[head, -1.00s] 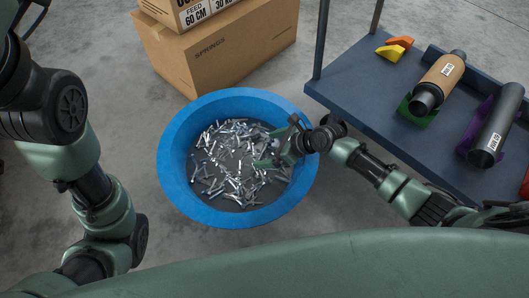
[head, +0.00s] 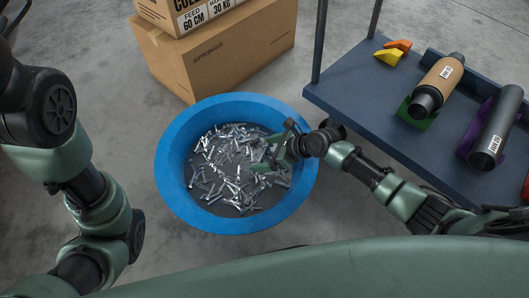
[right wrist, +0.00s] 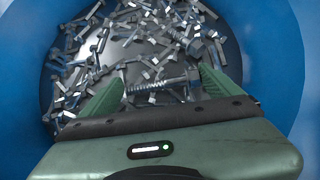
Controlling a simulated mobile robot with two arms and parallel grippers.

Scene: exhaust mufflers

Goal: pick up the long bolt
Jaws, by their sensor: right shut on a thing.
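A long bolt (right wrist: 163,86) with a threaded shank lies crosswise between the two green fingers of my right gripper (right wrist: 160,88) in the right wrist view. The fingers are shut on it, one at each end. In the head view my right gripper (head: 268,162) is inside the blue tub (head: 180,195), on its right side, at the heap of bolts (head: 220,165). The held bolt cannot be made out there. My left arm shows at the left, but its gripper is out of the picture.
Several loose metal bolts cover the tub's floor around the gripper. Cardboard boxes (head: 225,55) stand behind the tub. A blue table (head: 355,95) at the right carries mufflers (head: 437,85) and coloured wedges (head: 390,55). Grey floor (head: 120,110) is free to the left of the tub.

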